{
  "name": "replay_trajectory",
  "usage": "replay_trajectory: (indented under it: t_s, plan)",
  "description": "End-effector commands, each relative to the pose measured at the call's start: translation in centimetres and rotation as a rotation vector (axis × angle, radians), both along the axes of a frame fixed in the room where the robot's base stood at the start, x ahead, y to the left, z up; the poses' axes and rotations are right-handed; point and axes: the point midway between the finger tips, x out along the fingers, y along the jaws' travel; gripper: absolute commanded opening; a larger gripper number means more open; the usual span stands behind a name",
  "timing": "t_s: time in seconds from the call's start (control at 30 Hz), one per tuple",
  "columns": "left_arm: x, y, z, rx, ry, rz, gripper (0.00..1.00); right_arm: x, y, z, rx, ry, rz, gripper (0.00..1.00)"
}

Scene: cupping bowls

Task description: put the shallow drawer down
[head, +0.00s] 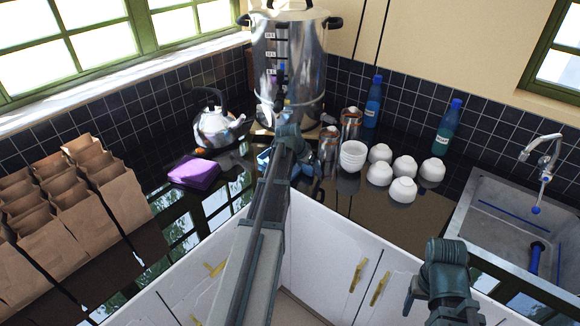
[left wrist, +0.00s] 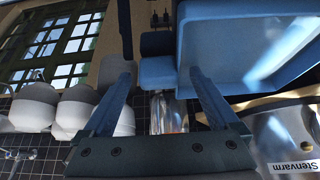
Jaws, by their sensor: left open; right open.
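The shallow drawer is blue and shows large at the upper right of the left wrist view (left wrist: 250,12), with a blue tab (left wrist: 158,72) on its near side. In the head view only a small blue part of it (head: 264,158) shows beside my left gripper (head: 298,168); my arm hides the rest. My left gripper's fingers (left wrist: 160,85) are open, one on either side of the tab, with gaps showing. I cannot tell what the drawer rests on. My right gripper (head: 418,300) is open and empty at the lower right, over the counter's front.
A steel urn (head: 290,60) stands at the back corner. White bowls (head: 379,174), a bowl stack (head: 353,155), steel canisters (head: 350,124) and bottles (head: 447,128) stand to the right. A kettle (head: 214,128), purple cloth (head: 194,172) and paper bags (head: 70,200) are left. A sink (head: 500,225) is far right.

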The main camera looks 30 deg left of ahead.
Motion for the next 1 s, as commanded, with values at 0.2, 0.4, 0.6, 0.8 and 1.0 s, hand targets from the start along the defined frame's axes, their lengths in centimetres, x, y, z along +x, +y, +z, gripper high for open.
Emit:
replay_trajectory:
  t_s: [0.2,0.4,0.6,0.8,1.0]
  plan:
    - [-0.02,0.0,0.04,0.0,0.0,0.0,0.6,0.0,0.0,0.04,0.0,0.0,0.0,0.67]
    - [-0.02,0.01,0.04,0.0,0.0,0.0,0.24,0.0,0.0,0.04,0.0,0.0,0.0,0.67]
    - [-0.02,0.01,0.04,0.0,0.0,0.001,0.0,0.0,0.0,0.04,0.0,0.0,0.0,0.67]
    - [-0.01,0.02,0.05,0.0,0.0,0.0,0.0,0.0,0.0,0.05,0.0,0.0,0.0,0.67]
    - [-0.02,0.02,0.33,0.0,0.0,0.0,0.0,0.0,0.0,0.33,0.0,0.0,0.0,0.67]
